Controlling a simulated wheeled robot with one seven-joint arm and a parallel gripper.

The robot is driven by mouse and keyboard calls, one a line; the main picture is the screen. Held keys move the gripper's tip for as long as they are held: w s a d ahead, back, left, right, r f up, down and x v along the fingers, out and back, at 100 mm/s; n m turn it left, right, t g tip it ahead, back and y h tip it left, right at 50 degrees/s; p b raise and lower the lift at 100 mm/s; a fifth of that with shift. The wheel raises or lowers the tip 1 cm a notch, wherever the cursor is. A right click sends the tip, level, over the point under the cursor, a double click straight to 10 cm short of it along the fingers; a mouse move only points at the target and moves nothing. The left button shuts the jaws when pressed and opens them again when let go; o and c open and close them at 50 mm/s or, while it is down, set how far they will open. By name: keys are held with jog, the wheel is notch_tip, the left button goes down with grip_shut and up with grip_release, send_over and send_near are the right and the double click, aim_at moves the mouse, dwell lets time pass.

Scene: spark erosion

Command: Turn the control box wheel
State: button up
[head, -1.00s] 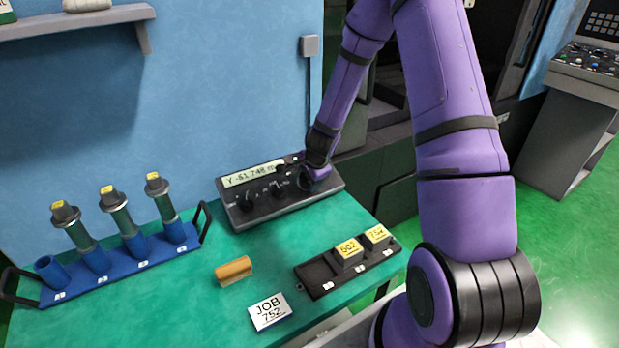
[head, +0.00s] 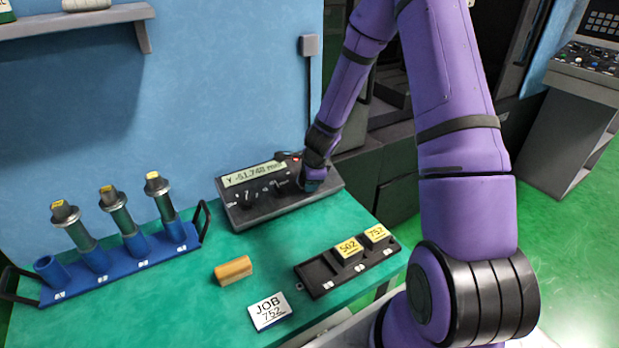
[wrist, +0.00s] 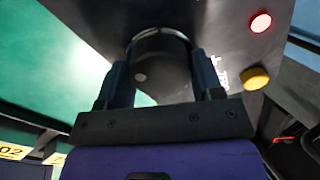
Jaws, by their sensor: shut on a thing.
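The control box (head: 262,211) is a dark grey box at the back of the green bench, with a lit display (head: 254,174) reading about Y -51.740. Several small dark knobs sit on its face. My gripper (head: 310,185) is at the right end of the box, pointing down. In the wrist view the round black wheel (wrist: 160,65) stands between the two fingers of my gripper (wrist: 163,80), which are shut on its sides. A pale dot shows on the wheel. In the head view my gripper hides the wheel.
A red lamp (wrist: 261,23) and a yellow button (wrist: 254,78) are close right of the wheel. A blue rack (head: 125,262) with several holders stands left.

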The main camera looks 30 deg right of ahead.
jog(key=shift+f, duration=0.1)
jog(key=o, duration=0.9)
jog(key=shift+w, duration=0.1)
jog(key=shift+c, duration=0.2)
jog(key=v, duration=1)
jog(key=shift+r, duration=0.35)
